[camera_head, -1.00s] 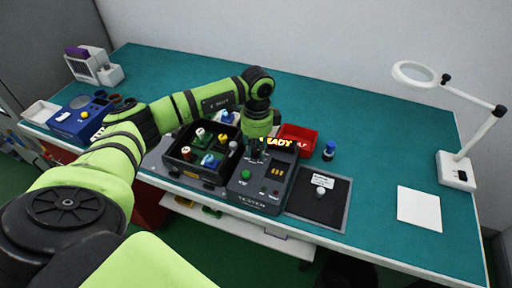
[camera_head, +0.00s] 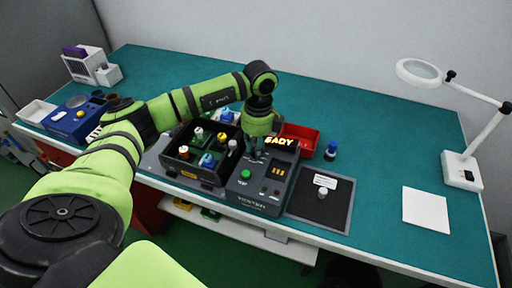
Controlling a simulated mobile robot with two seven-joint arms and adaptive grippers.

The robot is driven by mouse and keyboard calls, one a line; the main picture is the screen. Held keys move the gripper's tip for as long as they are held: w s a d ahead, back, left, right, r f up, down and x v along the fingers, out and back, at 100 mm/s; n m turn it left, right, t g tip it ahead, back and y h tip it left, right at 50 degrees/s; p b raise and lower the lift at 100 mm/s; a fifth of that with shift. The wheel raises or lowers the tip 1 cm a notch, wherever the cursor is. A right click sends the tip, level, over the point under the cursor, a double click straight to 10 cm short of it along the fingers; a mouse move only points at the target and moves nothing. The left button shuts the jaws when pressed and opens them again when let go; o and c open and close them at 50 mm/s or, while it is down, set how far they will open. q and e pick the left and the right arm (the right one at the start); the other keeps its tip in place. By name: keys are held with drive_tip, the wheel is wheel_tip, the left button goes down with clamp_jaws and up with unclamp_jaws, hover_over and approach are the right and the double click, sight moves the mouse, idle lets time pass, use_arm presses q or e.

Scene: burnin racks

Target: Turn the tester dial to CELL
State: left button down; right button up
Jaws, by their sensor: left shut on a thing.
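The tester (camera_head: 259,197) is a dark grey box near the front edge of the teal bench, with a green button (camera_head: 245,174), an orange-lit panel and a display, partly covered by my arm, whose visible letters read "EADY". My left gripper (camera_head: 257,153) points down over the tester's upper left part. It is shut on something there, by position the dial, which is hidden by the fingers. The dial's pointer and its CELL mark cannot be made out. My right gripper is not in view.
A black tray (camera_head: 203,180) with several coloured cells stands directly left of the tester. A red bin (camera_head: 310,137) is behind it, a dark mat (camera_head: 333,213) to its right. A blue device (camera_head: 73,124) is far left, a magnifier lamp (camera_head: 459,172) far right. The bench's back middle is clear.

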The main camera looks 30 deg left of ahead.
use_arm(q)
drive_tip(key=shift+d, duration=0.2)
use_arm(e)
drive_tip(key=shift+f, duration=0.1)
use_arm(q)
drive_tip(key=c, duration=1.3)
unclamp_jaws()
drive_tip(key=shift+o, duration=0.2)
wheel_tip(320, 180, up, 12)
drive_tip(key=shift+w+d, duration=0.15)
drive_tip(key=shift+w, duration=0.1)
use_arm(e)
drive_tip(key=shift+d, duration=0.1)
